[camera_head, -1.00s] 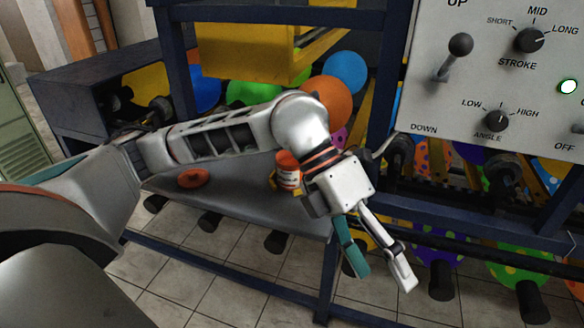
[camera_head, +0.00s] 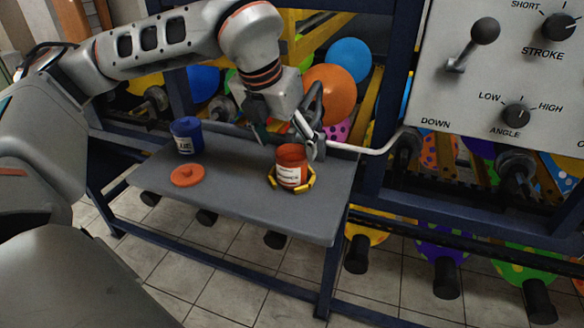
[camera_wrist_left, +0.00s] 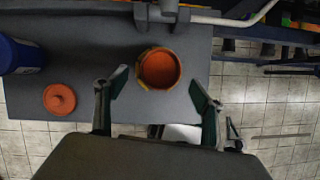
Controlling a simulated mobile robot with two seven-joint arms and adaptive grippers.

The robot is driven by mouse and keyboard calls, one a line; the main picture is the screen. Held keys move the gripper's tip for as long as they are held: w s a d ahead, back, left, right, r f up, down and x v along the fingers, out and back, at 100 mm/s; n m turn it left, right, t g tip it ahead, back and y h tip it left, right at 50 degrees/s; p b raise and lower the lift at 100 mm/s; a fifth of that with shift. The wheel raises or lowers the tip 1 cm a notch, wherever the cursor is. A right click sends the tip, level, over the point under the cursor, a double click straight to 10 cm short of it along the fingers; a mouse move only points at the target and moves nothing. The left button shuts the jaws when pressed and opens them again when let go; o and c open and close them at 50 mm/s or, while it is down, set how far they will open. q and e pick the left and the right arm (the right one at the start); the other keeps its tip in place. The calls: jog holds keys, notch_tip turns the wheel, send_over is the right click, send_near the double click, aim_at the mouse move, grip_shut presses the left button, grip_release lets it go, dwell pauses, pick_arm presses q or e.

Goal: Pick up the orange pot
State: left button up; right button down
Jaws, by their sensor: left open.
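In the left wrist view the pot (camera_wrist_left: 159,69) shows from above, with orange inside. My left gripper (camera_head: 290,133) is open, above and behind the pot in the head view. In the wrist view its two fingers (camera_wrist_left: 157,92) are spread, one on either side of the pot's line and apart from it. My right gripper is not in view.
An orange lid (camera_head: 187,176) lies flat on the shelf left of the pot. A blue pot (camera_head: 187,136) stands behind the lid. A control panel (camera_head: 500,70) with a lever is at the right. A white bent rod (camera_head: 365,149) runs near the shelf's right back corner.

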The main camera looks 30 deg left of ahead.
aim_at(292, 153)
pick_arm(q)
jog(key=x, duration=0.5)
jog(key=shift+w+r, duration=0.1)
jog(key=shift+w, duration=0.1)
jog(key=shift+c, duration=0.3)
jog(key=c, duration=1.3)
jog(key=shift+r, duration=0.1)
